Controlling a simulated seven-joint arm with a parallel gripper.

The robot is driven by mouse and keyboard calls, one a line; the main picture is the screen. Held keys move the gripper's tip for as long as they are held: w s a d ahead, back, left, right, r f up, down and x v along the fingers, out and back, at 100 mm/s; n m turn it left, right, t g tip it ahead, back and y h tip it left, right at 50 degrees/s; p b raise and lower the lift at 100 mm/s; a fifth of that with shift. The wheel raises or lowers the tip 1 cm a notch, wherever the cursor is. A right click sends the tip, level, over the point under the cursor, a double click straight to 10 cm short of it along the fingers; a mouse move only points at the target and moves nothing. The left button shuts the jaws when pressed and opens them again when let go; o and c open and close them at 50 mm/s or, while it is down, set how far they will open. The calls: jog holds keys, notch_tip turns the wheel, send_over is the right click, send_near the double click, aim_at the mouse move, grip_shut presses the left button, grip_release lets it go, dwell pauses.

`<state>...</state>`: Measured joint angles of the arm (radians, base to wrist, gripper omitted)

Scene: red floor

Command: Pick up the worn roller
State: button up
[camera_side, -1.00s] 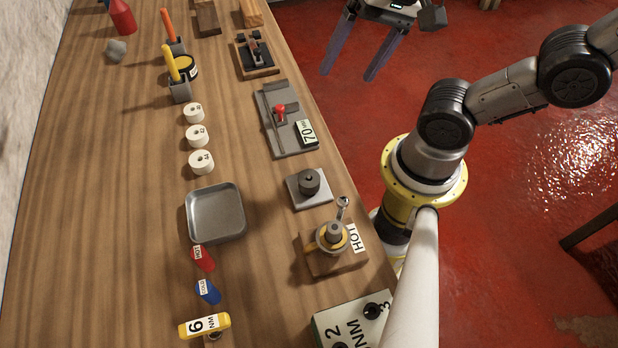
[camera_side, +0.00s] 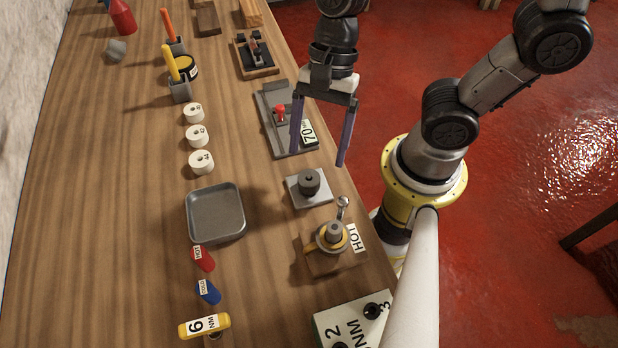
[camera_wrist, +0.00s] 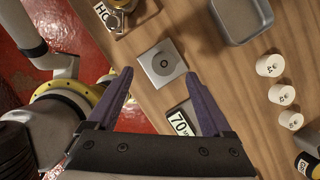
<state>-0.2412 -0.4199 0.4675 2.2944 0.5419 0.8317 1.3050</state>
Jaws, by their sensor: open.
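A dark grey roller (camera_side: 309,181), which I take to be the worn roller, sits on a light square plate (camera_side: 297,197) near the bench's right edge. The roller also shows in the wrist view (camera_wrist: 163,63), from above, just ahead of my fingertips. Three white labelled rollers (camera_side: 197,135) stand in a row further left on the bench. My gripper (camera_side: 317,157) is open and empty, pointing down, its purple fingers apart. It is above the bench edge, near the roller and clear of it; the exact height is hard to tell.
A grey tray (camera_side: 216,238) lies left of the plate. A lever device with a 70 label (camera_side: 270,125) is on the far side, partly behind my fingers. The bench's middle left is clear.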

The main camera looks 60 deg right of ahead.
aim_at(309, 174)
jog(key=shift+w+x, duration=0.15)
jog(key=shift+x, duration=1.3)
jog(key=shift+w+x, duration=0.2)
jog(key=shift+x, duration=1.25)
jog(key=shift+d, duration=0.1)
grip_shut()
jog(key=shift+r, duration=0.9)
jog(key=s+d+r, duration=0.9)
jog(key=s+r, duration=0.1)
jog(key=r, duration=0.1)
jog(key=shift+s, duration=0.35)
